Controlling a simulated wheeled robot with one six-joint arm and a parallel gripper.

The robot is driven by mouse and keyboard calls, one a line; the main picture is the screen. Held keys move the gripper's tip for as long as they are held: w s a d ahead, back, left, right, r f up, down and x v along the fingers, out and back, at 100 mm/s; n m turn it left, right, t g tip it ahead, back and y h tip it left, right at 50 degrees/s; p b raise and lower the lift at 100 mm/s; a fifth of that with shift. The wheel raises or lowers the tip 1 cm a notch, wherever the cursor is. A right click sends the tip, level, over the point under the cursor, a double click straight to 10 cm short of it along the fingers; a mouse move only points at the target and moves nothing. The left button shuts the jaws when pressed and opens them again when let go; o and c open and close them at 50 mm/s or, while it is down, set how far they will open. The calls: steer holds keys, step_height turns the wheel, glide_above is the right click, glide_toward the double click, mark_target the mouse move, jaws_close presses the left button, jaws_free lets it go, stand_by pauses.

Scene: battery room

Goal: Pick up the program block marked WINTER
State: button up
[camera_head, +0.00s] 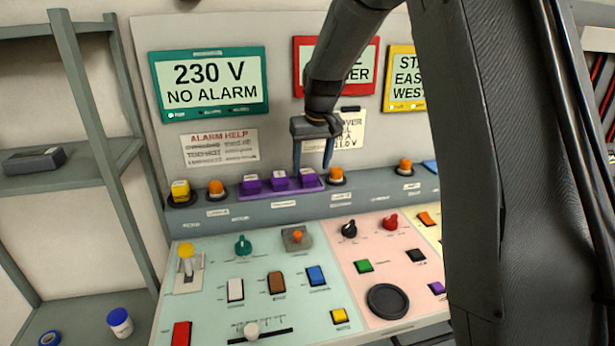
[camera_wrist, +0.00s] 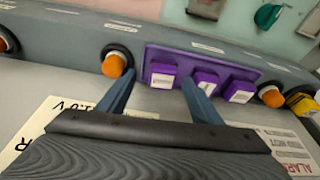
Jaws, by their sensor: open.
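Three purple blocks with pale labels sit in a row on a purple tray (camera_head: 295,189) on the console ledge. In the head view they are the left block (camera_head: 251,184), the middle block (camera_head: 280,179) and the right block (camera_head: 308,176). The labels are too small to read, so I cannot tell which is marked WINTER. My gripper (camera_head: 312,165) is open and empty, just above the right block. In the wrist view my gripper (camera_wrist: 158,78) has that block (camera_wrist: 162,76) framed between its blue fingertips; contact is not visible. The other two blocks (camera_wrist: 203,82) (camera_wrist: 240,90) lie to its right there.
An orange button (camera_head: 337,174) stands right of the tray and another (camera_head: 216,188) left of it, beside a yellow one (camera_head: 180,190). The upright panel with a green display (camera_head: 208,84) rises behind. Switches and knobs cover the sloping console (camera_head: 210,310) in front.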

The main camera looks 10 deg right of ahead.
mark_target(308, 172)
steer(key=f, duration=0.1)
steer(key=w+f+p, duration=0.1)
steer(key=shift+w+a+f+p, duration=0.2)
steer(key=shift+a+f+p, duration=0.1)
steer(key=shift+a+f, duration=0.1)
steer(key=shift+w+f, duration=0.2)
steer(key=shift+f, duration=0.4)
steer(key=shift+c, duration=0.2)
steer(key=c, duration=1.1)
